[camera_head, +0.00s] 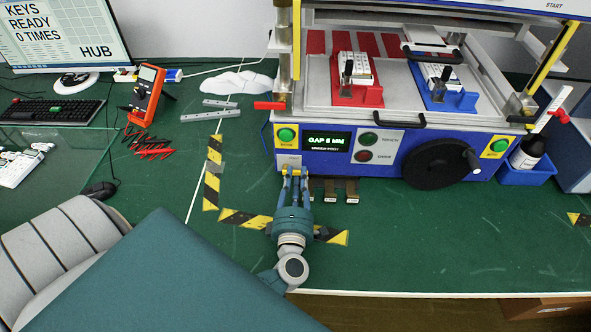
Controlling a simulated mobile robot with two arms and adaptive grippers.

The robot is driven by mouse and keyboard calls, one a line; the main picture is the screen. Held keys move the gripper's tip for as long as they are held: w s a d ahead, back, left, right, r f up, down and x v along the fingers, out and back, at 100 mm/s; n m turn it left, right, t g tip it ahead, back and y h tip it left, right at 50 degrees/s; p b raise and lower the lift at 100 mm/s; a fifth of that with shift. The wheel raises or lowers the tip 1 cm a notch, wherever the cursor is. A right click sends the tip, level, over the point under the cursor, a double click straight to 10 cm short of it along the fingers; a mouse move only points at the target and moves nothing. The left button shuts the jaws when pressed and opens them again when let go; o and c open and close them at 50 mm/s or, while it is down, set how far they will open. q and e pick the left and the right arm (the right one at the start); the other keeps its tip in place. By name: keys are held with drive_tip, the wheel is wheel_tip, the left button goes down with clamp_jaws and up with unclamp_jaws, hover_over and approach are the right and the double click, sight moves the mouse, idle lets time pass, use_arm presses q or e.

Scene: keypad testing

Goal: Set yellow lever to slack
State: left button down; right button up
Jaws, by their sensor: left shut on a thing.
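My left gripper (294,174) reaches up to the lower left of the blue test machine's front (340,168), fingers pointing at the machine. It is shut on a small yellow part, which I take to be the yellow lever (295,171), just under a pale label plate (288,160). The fingers cover much of the lever, so I cannot tell its exact setting. Above it is a green button on a yellow plate (286,135). The display (326,141) reads "GAP 5 MM". My right gripper is not in view.
A black handwheel (438,163) sticks out at the machine's right front. A red handle (269,105) juts from its left side. Small brown blocks (333,189) lie right of my gripper. Striped tape (246,218) marks the green bench. An orange meter (145,95) stands at the left.

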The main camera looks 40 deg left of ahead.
use_arm(q)
drive_tip(key=shift+f+m, duration=0.1)
drive_tip(key=shift+m, duration=0.2)
drive_tip(key=c, duration=1.8)
unclamp_jaws()
drive_tip(key=shift+o, duration=0.2)
drive_tip(key=shift+s+d, duration=0.15)
drive_tip(key=shift+s, duration=0.05)
drive_tip(key=v, duration=1.1)
drive_tip(key=shift+s+d, duration=0.1)
drive_tip(key=shift+s, duration=0.2)
